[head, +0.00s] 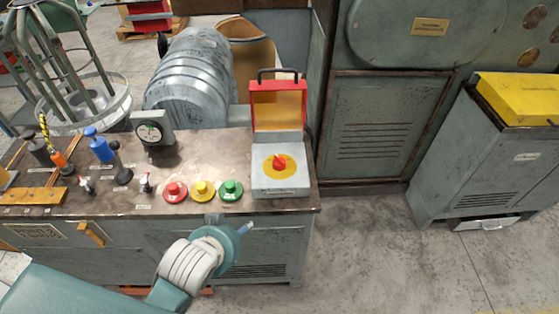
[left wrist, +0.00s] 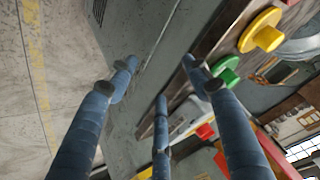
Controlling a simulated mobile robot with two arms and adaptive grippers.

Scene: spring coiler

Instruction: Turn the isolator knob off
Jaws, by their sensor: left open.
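The isolator knob (head: 279,163) is red and sits on a round yellow plate on top of a grey box (head: 281,191) at the right end of the bench. The box's red lid (head: 278,103) stands open behind the knob. My left gripper (head: 245,228) is in front of the bench's front edge, below and left of the box, apart from the knob. In the left wrist view its blue fingers (left wrist: 155,78) are spread with nothing between them. My right gripper is not in view.
Red (head: 174,191), yellow (head: 202,190) and green (head: 230,190) buttons line the bench's front edge left of the box. A gauge (head: 150,131) and several levers stand farther left. Open floor (head: 380,240) lies right of the bench, before a grey cabinet (head: 490,150).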

